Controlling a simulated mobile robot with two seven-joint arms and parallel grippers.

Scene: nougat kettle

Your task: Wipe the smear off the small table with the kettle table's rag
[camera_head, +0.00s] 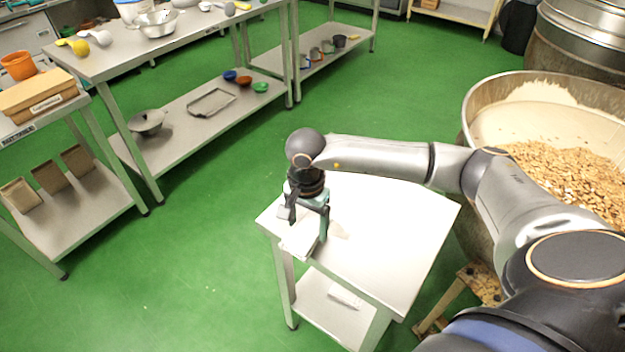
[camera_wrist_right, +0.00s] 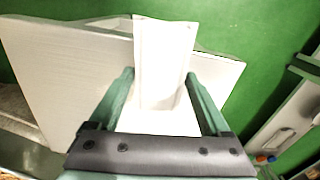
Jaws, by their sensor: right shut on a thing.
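The small white table (camera_head: 395,225) stands in the middle of the head view, and its top also shows in the wrist view (camera_wrist_right: 65,75). My right gripper (camera_head: 308,228) is over the table's left corner, pointing down. It is shut on a white rag (camera_head: 298,243), which lies at or just above the tabletop; contact is hard to tell. In the right wrist view the rag (camera_wrist_right: 165,50) extends out between the fingers (camera_wrist_right: 160,82). A faint beige smear (camera_head: 338,229) shows on the tabletop just right of the gripper, partly hidden by it. My left gripper is out of view.
A large kettle (camera_head: 480,110) with nuts and a pale mass stands to the right, close to the table. A white item (camera_head: 345,296) lies on the table's lower shelf. A long steel bench (camera_head: 190,45) stands back left. Green floor left of the table is clear.

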